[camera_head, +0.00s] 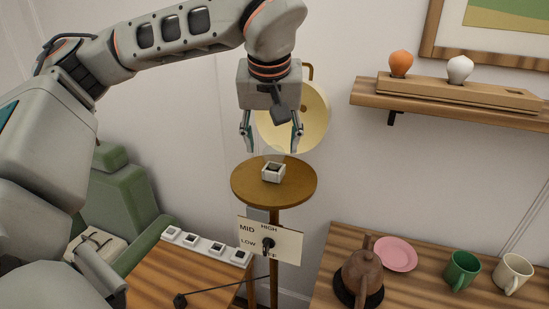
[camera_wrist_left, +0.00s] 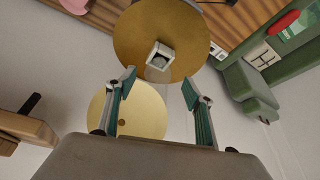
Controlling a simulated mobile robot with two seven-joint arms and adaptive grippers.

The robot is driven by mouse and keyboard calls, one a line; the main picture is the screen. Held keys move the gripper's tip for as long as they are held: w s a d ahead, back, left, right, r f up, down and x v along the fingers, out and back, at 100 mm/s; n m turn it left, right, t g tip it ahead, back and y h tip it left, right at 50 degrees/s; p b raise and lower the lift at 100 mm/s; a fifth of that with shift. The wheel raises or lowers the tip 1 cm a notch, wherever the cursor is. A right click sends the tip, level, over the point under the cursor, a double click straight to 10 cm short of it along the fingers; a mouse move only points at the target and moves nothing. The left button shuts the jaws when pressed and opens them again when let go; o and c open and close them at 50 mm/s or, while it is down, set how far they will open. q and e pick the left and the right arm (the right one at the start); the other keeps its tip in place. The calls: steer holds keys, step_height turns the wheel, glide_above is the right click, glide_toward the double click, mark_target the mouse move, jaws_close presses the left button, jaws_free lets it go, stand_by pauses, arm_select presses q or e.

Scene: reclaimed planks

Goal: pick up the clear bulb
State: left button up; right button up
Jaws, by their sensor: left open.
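A small white square socket (camera_head: 273,176) with a dark centre sits on a round brown stand top (camera_head: 245,188). The clear bulb (camera_head: 272,160) shows only as a faint, see-through shape at the socket; its outline is hard to make out. In the left wrist view, the bulb (camera_wrist_left: 157,73) is a pale glassy patch beside the white socket (camera_wrist_left: 167,47). My left gripper (camera_head: 272,150) points down above the stand, open, its fingers apart on either side of the bulb's place. It also shows open in the left wrist view (camera_wrist_left: 158,84). My right gripper is not in view.
A cream disc (camera_head: 309,112) stands behind my left gripper. A shelf at right holds an orange bulb (camera_head: 401,63) and a white bulb (camera_head: 459,69). Below are a teapot (camera_head: 362,272), pink plate (camera_head: 396,253) and mugs (camera_head: 462,270). A dial panel (camera_head: 287,245) hangs under the stand top.

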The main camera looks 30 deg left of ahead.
mark_target(273, 147)
arm_select(q)
steer(key=shift+w+x, duration=0.2)
steer(key=shift+x, duration=2.1)
steer(key=shift+r, duration=0.1)
steer(key=c, duration=1.1)
